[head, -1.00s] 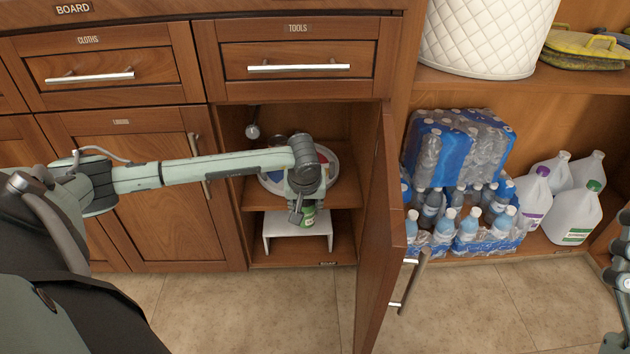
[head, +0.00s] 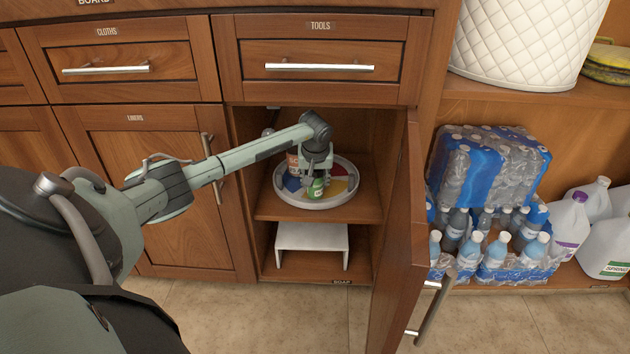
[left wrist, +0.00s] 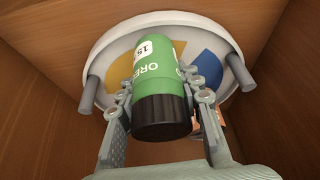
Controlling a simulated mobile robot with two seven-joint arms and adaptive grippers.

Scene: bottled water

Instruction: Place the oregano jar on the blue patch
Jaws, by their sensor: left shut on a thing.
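The green oregano jar (head: 316,188) is gripped by my left gripper (head: 318,172) in the open cabinet, over the front part of the round turntable (head: 323,204). In the left wrist view the jar (left wrist: 153,75) lies between the two fingers (left wrist: 160,95), its dark lid toward the camera. The blue patch (head: 292,183) shows on the turntable, left of the jar in the head view. A blue patch (left wrist: 200,64) also shows right of the jar in the left wrist view. I cannot tell whether the jar touches the turntable. My right gripper is not in view.
A brown container (head: 293,162) stands at the turntable's back left. Red and yellow patches (head: 339,186) show on its right. The open cabinet door (head: 402,240) bounds the right side. A white stand (head: 312,238) is on the shelf below.

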